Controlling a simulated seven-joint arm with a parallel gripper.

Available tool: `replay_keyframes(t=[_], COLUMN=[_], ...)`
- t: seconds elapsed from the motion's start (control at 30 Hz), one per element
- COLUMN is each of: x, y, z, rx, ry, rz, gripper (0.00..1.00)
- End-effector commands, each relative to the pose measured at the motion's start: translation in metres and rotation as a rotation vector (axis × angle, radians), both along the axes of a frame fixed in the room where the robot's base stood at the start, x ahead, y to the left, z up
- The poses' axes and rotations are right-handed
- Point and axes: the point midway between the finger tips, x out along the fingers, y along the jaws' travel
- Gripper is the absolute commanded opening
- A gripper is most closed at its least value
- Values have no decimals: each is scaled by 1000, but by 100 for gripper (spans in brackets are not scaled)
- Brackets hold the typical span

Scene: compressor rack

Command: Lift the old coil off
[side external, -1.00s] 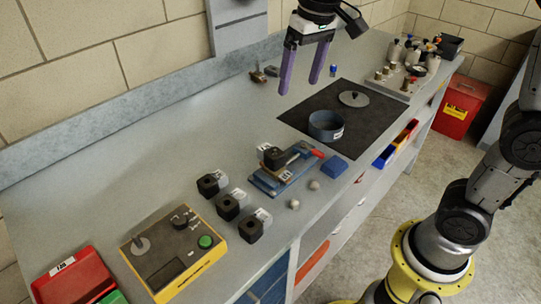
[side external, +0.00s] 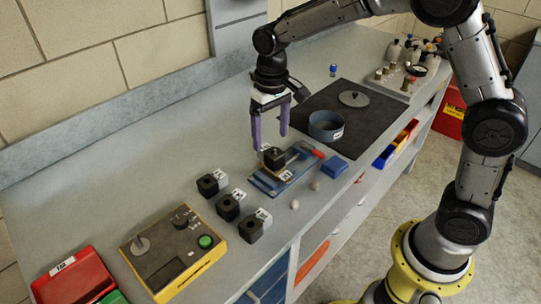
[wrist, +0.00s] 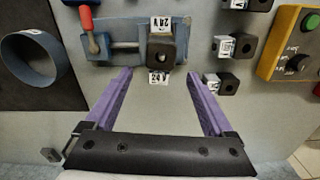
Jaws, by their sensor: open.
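The old coil, a black block (side external: 274,158), sits on the blue vise fixture (side external: 264,185) on the bench. In the wrist view the coil (wrist: 162,50) has a hole in its face and a white 24 V tag (wrist: 159,77) beside it. My gripper (side external: 270,138) hangs fingers-down just above the coil, its purple fingers spread and empty. In the wrist view the gripper (wrist: 158,74) has its fingertips to either side, slightly short of the coil. No contact shows.
Three black coils with white tags (side external: 228,207) stand left of the fixture. A yellow control box (side external: 173,250) with a green button lies beyond them. A blue ring dish (side external: 326,125) stands on the dark mat (side external: 365,112). A blue block (side external: 334,166) sits near the front edge.

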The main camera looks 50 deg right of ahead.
Motion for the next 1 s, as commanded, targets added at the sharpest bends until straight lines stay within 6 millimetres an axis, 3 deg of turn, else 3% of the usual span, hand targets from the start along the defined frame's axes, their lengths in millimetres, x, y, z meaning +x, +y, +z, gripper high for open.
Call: replay_keyframes(t=[0.4,0.7,0.77,1.0], x=[-1,0,0,0], y=[1,1,1,1], z=[-49,-54,-54,-53], rx=[-1,0,0,0], ry=[4,1,1,1], rz=[0,0,0,0], gripper=[88,88,80,37])
